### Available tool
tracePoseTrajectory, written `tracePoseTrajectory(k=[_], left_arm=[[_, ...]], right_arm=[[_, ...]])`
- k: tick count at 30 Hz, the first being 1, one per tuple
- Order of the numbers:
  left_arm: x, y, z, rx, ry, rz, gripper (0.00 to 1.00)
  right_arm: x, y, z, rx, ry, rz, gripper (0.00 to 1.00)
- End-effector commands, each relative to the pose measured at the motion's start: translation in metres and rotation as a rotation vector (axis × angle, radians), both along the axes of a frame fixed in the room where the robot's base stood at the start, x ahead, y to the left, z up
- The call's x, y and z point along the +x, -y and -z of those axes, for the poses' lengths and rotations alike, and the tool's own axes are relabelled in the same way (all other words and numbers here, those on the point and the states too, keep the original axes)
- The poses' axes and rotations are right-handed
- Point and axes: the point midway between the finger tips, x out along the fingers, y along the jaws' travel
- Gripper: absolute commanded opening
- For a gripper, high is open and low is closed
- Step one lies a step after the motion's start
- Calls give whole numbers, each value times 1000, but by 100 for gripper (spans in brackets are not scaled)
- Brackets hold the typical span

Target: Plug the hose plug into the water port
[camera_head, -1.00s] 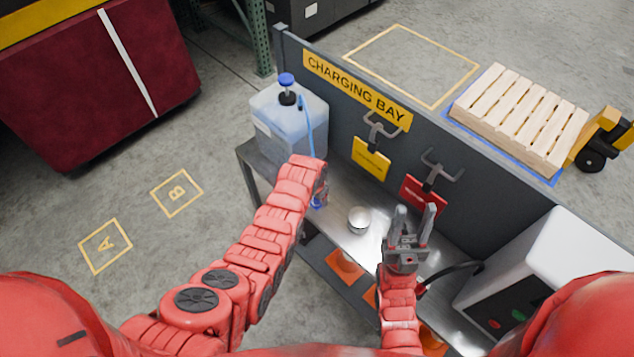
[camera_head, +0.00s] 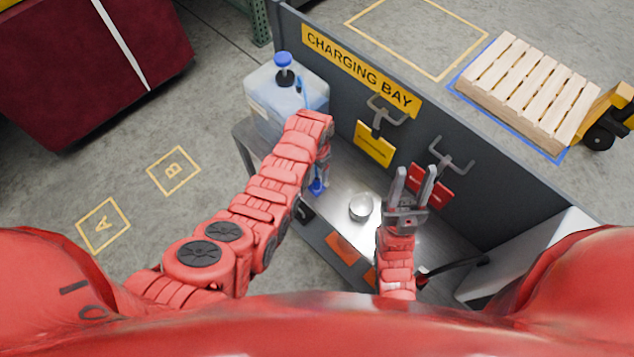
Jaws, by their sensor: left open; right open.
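A translucent water tank (camera_head: 275,105) with a blue cap stands at the left end of the bench. A short piece of blue hose (camera_head: 299,84) shows at its right side. My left gripper (camera_head: 322,172) is beside the tank, open and pointing down, mostly hidden by my own wrist. A small blue piece (camera_head: 317,187) shows just below it, perhaps the hose plug; I cannot tell if they touch. My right gripper (camera_head: 414,173) is open and empty, above the bench in front of the red tag (camera_head: 430,183). I cannot make out the water port.
A metal bowl (camera_head: 361,208) sits on the bench (camera_head: 345,178). The back panel (camera_head: 480,150) carries hooks and a yellow tag (camera_head: 374,143). A black cable (camera_head: 455,268) runs to a white cabinet (camera_head: 540,240) at right, partly covered by my arm. Orange items (camera_head: 343,246) lie below.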

Motion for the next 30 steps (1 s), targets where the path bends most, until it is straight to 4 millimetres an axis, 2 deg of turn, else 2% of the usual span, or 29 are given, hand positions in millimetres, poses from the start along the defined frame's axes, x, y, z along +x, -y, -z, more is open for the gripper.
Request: tracePoseTrajectory(k=[15, 20, 30], left_arm=[[0, 0, 73, -1, 1, 0, 68], [1, 0, 81, -1, 2, 0, 68], [0, 0, 80, 0, 1, 0, 68]], right_arm=[[0, 0, 59, 0, 0, 0, 45], [0, 0, 65, 0, 0, 0, 45], [0, 0, 64, 0, 0, 0, 45]])
